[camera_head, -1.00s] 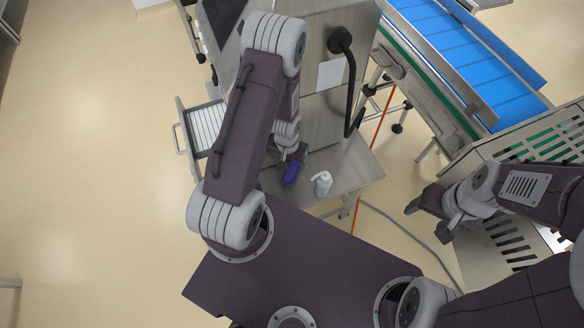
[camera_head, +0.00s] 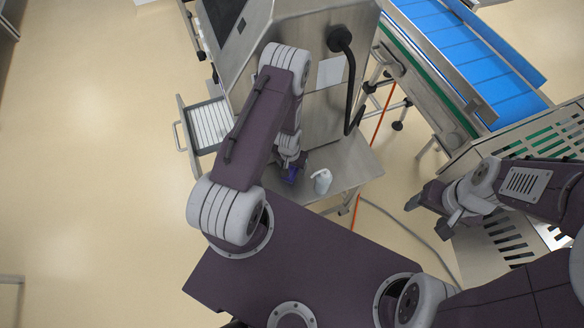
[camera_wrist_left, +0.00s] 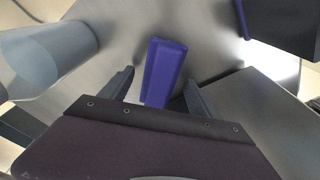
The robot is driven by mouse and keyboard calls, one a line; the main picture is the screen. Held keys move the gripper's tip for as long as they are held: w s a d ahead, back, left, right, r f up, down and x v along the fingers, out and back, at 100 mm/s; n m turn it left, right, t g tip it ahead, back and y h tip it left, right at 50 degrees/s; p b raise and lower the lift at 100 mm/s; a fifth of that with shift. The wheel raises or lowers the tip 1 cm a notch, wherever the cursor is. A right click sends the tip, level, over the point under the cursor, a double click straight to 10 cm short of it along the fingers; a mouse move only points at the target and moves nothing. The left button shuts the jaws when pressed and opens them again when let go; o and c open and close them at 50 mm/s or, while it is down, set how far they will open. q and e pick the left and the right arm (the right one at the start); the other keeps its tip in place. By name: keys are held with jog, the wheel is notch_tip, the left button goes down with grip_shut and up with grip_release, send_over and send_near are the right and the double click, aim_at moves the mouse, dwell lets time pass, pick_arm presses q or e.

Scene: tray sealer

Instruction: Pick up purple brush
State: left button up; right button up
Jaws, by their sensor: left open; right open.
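The purple brush (camera_wrist_left: 163,73) lies on a steel shelf, and in the left wrist view its body sits between the open fingers of my left gripper (camera_wrist_left: 159,90). A gap shows between the brush and each finger. In the head view the brush (camera_head: 291,175) is mostly covered by my left gripper (camera_head: 297,168), which is right over it. My right gripper (camera_head: 428,209) is open and empty, far to the right near the slotted steel panel.
A white bottle (camera_head: 322,181) stands on the steel shelf (camera_head: 352,168) just right of the brush; it also shows in the left wrist view (camera_wrist_left: 45,55). The steel machine (camera_head: 318,110) rises behind. An open drawer (camera_head: 208,124) is to the left. A blue conveyor (camera_head: 470,55) is far right.

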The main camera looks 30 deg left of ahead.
pick_arm(q)
jog(key=shift+r, duration=0.1)
jog(key=c, duration=1.5)
notch_tip(320, 180, up, 10)
jog(key=shift+f, duration=0.2)
notch_tip(320, 180, up, 9)
jog(key=p, duration=0.6)
jog(key=s+d+b, duration=0.4)
jog(key=b, duration=0.2)
jog(key=s+d+b, duration=0.4)
jog(key=d+b, duration=0.1)
jog(key=b, duration=0.1)
jog(key=s+d+b, duration=0.3)
jog(key=d+b, duration=0.1)
jog(key=b, duration=0.2)
jog(key=shift+s+d+f, duration=0.3)
jog(key=shift+s+d, duration=0.1)
